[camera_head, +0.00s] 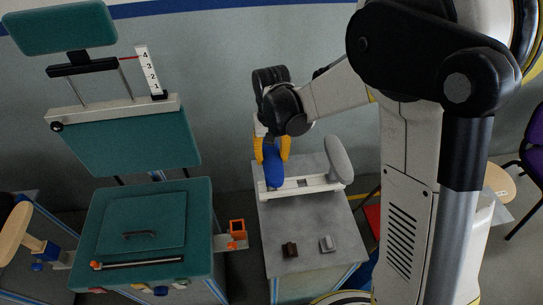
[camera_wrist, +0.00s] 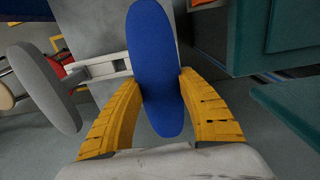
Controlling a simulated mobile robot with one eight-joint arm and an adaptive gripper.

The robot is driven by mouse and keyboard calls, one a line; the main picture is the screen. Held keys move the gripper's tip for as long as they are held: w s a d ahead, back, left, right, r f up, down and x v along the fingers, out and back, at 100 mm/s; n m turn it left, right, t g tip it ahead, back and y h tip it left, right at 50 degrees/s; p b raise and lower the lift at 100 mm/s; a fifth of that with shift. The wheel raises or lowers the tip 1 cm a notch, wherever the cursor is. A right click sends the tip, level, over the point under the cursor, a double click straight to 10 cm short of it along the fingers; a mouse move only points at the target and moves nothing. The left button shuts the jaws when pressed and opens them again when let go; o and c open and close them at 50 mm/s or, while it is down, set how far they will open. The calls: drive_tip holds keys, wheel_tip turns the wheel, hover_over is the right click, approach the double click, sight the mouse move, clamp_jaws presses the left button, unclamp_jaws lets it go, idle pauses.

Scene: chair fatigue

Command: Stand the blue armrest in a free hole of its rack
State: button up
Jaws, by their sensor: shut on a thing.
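My gripper (camera_head: 272,150) has its yellow fingers shut on the blue armrest (camera_head: 273,168), one finger on each side. In the wrist view the blue armrest (camera_wrist: 156,40) stretches between the fingers (camera_wrist: 161,79). The white rack (camera_head: 318,184) lies on the grey table, with a dark opening near its middle. A grey armrest (camera_head: 339,158) stands tilted at the rack's right end; it also shows in the wrist view (camera_wrist: 42,85).
A dark block (camera_head: 289,249) and a grey block (camera_head: 327,244) lie on the front of the grey table (camera_head: 305,225). A green chair-like test stand (camera_head: 140,235) is to the left, with an orange open box (camera_head: 237,228) at its side. A wall is close behind.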

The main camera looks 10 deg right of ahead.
drive_tip(key=shift+f+b, duration=1.45)
drive_tip(key=shift+f, duration=0.35)
drive_tip(key=o, duration=1.1)
drive_tip(key=shift+r, duration=0.15)
wheel_tip(320, 180, up, 12)
drive_tip(key=shift+f, duration=0.1)
